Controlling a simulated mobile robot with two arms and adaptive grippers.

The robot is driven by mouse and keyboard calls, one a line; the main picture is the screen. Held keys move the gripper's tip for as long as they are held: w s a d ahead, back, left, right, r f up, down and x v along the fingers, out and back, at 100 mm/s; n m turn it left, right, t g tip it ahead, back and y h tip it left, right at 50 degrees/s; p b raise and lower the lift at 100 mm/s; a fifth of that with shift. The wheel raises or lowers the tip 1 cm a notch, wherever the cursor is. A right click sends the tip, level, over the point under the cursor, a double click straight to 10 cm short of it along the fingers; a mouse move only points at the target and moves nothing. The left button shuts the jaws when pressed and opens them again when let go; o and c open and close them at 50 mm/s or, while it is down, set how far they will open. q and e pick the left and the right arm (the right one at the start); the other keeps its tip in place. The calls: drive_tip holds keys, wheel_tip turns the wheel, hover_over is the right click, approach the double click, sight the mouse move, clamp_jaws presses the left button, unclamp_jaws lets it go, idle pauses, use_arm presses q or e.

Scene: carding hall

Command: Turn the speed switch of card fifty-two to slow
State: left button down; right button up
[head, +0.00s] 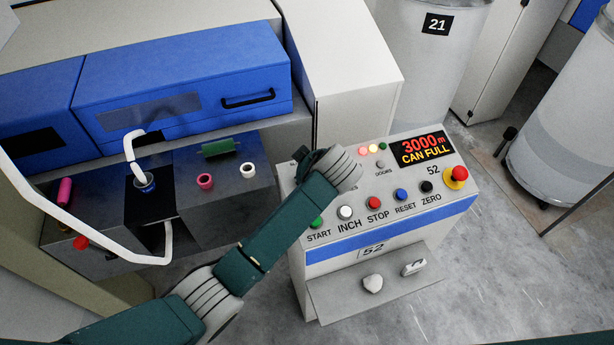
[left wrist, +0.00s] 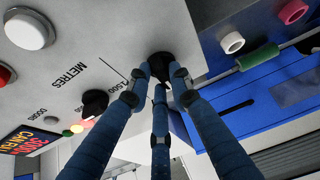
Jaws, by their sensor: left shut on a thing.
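The control box (head: 395,228) of card fifty-two carries the number 52 and a display (head: 421,148) reading "3000m CAN FULL". In the left wrist view, my left gripper (left wrist: 161,80) is shut on a black knob (left wrist: 160,60) at the panel's edge; its fingers stand around the knob. I take this knob for the speed switch. Its pointer and position marks are hidden by the fingers. A second black knob (left wrist: 95,102), beside "METRES" and "1500", is clear of the gripper. In the head view, my left wrist covers both knobs and the fingertips. My right gripper is not in view.
A row of buttons, among them the white INCH button (head: 345,212) and red STOP button (head: 375,203), lies close to my arm. A red mushroom button (head: 459,174) stands at the right corner. A white bent rail (head: 105,245) runs at the left. Can 21 (head: 430,70) stands behind.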

use_arm(q)
drive_tip(key=shift+w+r, duration=0.35)
drive_tip(key=shift+r, duration=0.1)
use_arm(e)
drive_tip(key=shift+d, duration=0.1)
use_arm(q)
drive_tip(key=c, duration=1.7)
unclamp_jaws()
drive_tip(key=shift+c, duration=0.2)
drive_tip(key=shift+o, duration=1)
drive_tip(key=shift+f, duration=0.25)
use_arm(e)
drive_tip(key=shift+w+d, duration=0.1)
use_arm(q)
drive_tip(key=shift+s, duration=0.1)
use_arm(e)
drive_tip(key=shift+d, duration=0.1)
use_arm(q)
drive_tip(key=shift+a, duration=0.1)
